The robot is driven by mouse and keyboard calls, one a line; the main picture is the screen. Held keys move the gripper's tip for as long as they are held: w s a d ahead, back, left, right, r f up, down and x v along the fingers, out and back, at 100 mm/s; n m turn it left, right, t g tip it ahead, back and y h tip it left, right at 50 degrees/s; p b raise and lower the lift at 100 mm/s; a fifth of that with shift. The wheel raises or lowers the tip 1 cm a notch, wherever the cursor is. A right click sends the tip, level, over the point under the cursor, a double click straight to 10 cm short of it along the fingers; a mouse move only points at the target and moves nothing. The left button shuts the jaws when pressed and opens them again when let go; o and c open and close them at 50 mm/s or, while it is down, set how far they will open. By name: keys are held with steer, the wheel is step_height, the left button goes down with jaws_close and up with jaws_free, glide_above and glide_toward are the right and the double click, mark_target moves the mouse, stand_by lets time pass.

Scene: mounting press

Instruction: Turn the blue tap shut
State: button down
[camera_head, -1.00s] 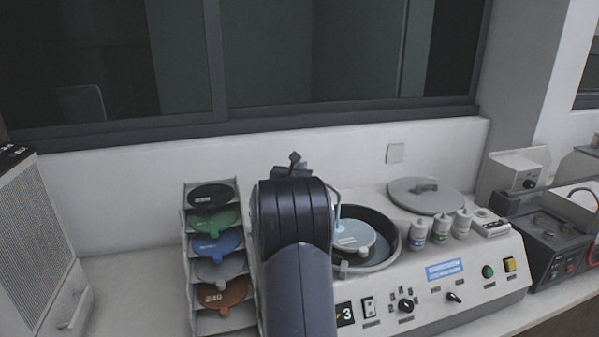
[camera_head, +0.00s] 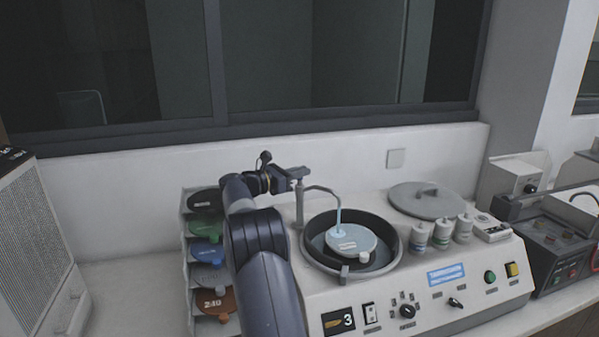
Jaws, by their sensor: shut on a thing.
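The tap's upright post (camera_head: 299,204) stands at the back left of the machine's round bowl, in the camera_head view. Its thin spout (camera_head: 322,189) arches right over the bowl, and a pale blue stream (camera_head: 338,216) runs down from it onto a light disc (camera_head: 351,241). My gripper (camera_head: 296,173) comes in from the left and is shut at the top of the post, on the tap's handle. The jaws cover the handle, so its blue colour and its angle cannot be made out.
A grey bowl (camera_head: 309,262) surrounds the disc. A round lid (camera_head: 425,199) and several small bottles (camera_head: 442,236) stand to the right. A rack of coloured discs (camera_head: 205,254) is close behind my arm on the left. The window wall is close behind the tap.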

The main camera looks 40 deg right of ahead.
steer(key=shift+r+m+g+y+p, duration=0.1)
steer(key=shift+m+g+y+p, duration=0.5)
steer(key=shift+m+g+p, duration=0.85)
steer(key=shift+m+g+y+p, duration=0.35)
steer(key=shift+g+y+p, duration=0.1)
steer(key=shift+g, duration=0.6)
steer(key=c, duration=1.5)
jaws_free()
steer(key=shift+w+a+f, duration=0.2)
steer(key=shift+a, duration=0.1)
steer(key=v, duration=0.6)
steer(key=shift+w+a+r+b, duration=0.1)
steer(key=shift+a+r+b, duration=0.05)
steer(key=shift+a+b, duration=0.2)
